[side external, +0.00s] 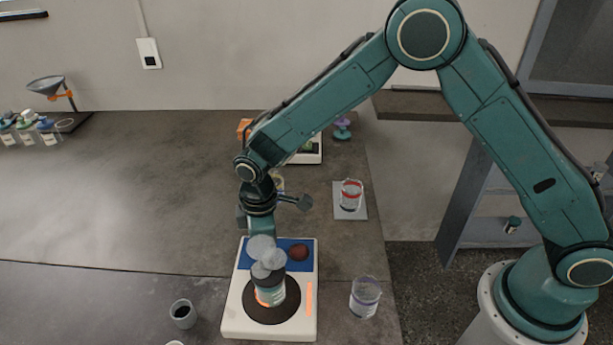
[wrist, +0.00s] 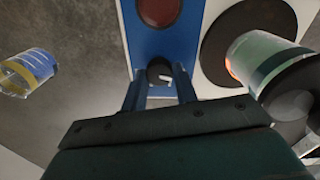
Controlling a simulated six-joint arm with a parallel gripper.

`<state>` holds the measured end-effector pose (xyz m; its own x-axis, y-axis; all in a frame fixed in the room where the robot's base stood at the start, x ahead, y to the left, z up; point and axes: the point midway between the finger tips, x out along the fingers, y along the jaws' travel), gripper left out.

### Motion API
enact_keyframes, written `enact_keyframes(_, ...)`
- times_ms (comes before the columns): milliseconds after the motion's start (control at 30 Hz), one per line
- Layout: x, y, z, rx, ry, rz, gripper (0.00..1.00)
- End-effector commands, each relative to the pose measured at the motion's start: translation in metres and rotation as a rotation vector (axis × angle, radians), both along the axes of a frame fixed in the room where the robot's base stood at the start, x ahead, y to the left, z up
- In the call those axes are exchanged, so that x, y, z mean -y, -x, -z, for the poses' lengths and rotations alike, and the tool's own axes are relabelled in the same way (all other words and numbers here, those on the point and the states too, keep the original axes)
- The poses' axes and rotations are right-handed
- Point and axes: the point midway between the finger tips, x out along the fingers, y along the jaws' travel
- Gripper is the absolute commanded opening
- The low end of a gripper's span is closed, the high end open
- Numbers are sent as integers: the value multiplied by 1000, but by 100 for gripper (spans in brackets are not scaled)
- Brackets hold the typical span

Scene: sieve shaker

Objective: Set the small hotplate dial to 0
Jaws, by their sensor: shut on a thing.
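The hotplate has a white body (side external: 236,313), a blue panel (side external: 286,243) and a round black plate (side external: 290,305). The small dial (wrist: 160,70) is black with a pale mark and sits on the blue panel in the wrist view. My gripper (wrist: 160,84) is shut on this dial, one finger on either side. A larger dark red dial (side external: 299,252) is on the same panel, and it also shows in the wrist view (wrist: 158,10). In the side view my gripper (side external: 262,236) is low over the panel's left part, and the small dial is hidden. The dial's numbers cannot be read.
A vessel (side external: 268,291) with an orange glow and pale grey blobs above it stands on the plate, close to my gripper. A beaker (side external: 365,297) is to the right and a small cup (side external: 183,313) to the left. A red-banded beaker (side external: 351,193) stands behind. The left bench is mostly clear.

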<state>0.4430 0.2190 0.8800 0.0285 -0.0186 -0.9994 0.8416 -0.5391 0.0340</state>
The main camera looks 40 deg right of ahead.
Motion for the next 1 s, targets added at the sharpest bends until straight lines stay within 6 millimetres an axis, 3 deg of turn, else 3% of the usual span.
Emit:
enact_keyframes(400,0,0,0,1,-1,-13,6)
enact_keyframes(433,0,0,0,1,-1,-13,31)
enact_keyframes(533,0,0,0,0,0,-12,50)
enact_keyframes(1000,0,0,-5,1,0,-10,50)
